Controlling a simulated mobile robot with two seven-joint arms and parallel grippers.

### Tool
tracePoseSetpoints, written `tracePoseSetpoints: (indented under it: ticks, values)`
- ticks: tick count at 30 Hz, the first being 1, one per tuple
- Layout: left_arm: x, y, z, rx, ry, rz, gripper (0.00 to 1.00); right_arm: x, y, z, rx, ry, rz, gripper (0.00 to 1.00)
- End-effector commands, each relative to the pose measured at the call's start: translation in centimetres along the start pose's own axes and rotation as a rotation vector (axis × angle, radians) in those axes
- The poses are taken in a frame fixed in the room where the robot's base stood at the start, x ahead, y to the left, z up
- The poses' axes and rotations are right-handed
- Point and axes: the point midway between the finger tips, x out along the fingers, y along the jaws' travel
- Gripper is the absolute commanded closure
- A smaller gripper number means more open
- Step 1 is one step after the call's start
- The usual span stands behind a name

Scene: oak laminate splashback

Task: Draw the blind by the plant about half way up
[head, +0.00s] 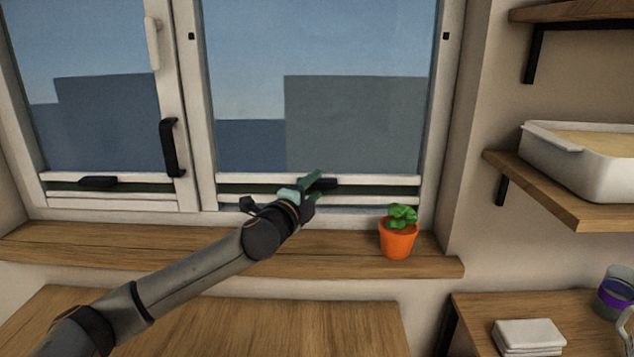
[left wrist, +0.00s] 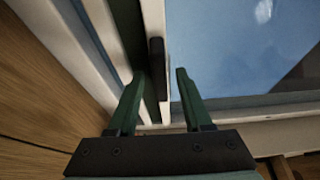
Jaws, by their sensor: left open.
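The blind by the plant hangs in the right window; its white bottom rail (head: 390,181) is low, near the sill, with a dark grip tab (head: 328,183) on it. The plant is a small green succulent in an orange pot (head: 398,242) on the sill. My left gripper (head: 312,184) is at the rail, partly covering the tab. In the left wrist view its green fingers (left wrist: 158,88) are apart, and the dark tab (left wrist: 157,62) lies ahead between them; I cannot tell whether they touch it. My right gripper is not in view.
The left window has a similar low rail with a dark tab (head: 97,182) and a black window handle (head: 171,147). The wooden sill (head: 150,245) runs below. Shelves with a white tray (head: 580,170) stand to the right. The pot is close, right of my gripper.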

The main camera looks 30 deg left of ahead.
Motion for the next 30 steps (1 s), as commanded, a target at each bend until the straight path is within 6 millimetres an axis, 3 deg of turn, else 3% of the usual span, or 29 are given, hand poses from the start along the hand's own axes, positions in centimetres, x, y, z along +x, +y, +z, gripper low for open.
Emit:
tracePoseSetpoints:
  ticks: [6, 16, 30]
  values:
    - [1.6, 0.0, 0.0, 0.000, 0.000, 0.000, 0.50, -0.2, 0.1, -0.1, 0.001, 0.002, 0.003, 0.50]
    - [1.8, 0.0, 0.0, 0.000, 0.001, 0.000, 0.50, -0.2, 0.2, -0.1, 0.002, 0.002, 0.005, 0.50]
    - [1.8, 0.0, 0.0, 0.000, 0.000, 0.000, 1.00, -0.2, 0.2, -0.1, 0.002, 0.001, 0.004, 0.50]
